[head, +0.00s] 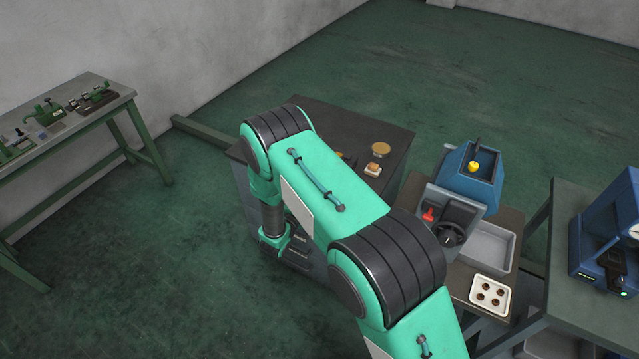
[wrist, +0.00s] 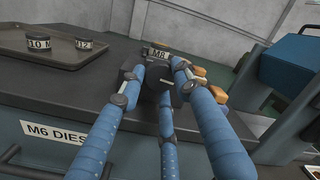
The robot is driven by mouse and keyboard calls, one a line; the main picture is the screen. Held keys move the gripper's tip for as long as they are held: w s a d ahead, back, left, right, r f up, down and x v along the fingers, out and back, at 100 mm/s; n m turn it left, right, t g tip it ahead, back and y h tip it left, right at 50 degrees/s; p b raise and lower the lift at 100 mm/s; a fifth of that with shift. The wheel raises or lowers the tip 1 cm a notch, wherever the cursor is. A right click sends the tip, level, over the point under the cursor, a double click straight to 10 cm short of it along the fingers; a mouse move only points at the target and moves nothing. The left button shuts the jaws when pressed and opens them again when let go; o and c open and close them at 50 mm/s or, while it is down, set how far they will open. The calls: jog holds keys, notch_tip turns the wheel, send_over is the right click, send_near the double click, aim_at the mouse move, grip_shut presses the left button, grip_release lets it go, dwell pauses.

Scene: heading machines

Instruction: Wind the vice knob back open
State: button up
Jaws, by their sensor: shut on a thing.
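In the head view, a black handwheel (head: 450,233) sits on the front of the blue-and-grey machine (head: 468,178), beside a red handle (head: 428,215). I cannot tell whether this wheel is the vice knob; no vice shows clearly. In the wrist view, my gripper (wrist: 158,85) has blue, jointed fingers closed around a dark piece at the dark cabinet's top edge. A label reading M8 (wrist: 158,54) shows just beyond the fingertips. The held piece is mostly hidden by the fingers. In the head view, my arm hides much of the cabinet, and my gripper is not clear.
The dark cabinet (wrist: 60,105) carries a tray (wrist: 90,65) with labelled round dies. Grey bin (head: 488,245) and white tray with several round pieces (head: 491,295) lie by the machine. A bench (head: 75,115) stands left; open floor (head: 130,270) lies before it.

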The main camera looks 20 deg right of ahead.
jog(key=shift+s+d+f, duration=0.2)
jog(key=shift+s+f, duration=0.1)
jog(key=shift+f, duration=0.05)
jog(key=o, duration=1.1)
jog(key=shift+c, duration=0.2)
jog(key=shift+o, duration=0.4)
jog(key=shift+w+a+r, duration=0.1)
jog(key=shift+w+r, duration=0.05)
jog(key=shift+r, duration=0.05)
jog(key=shift+a, duration=0.1)
jog(key=v, duration=1.1)
jog(key=shift+s+a, duration=0.25)
jog(key=shift+s, duration=0.05)
jog(key=shift+f, duration=0.15)
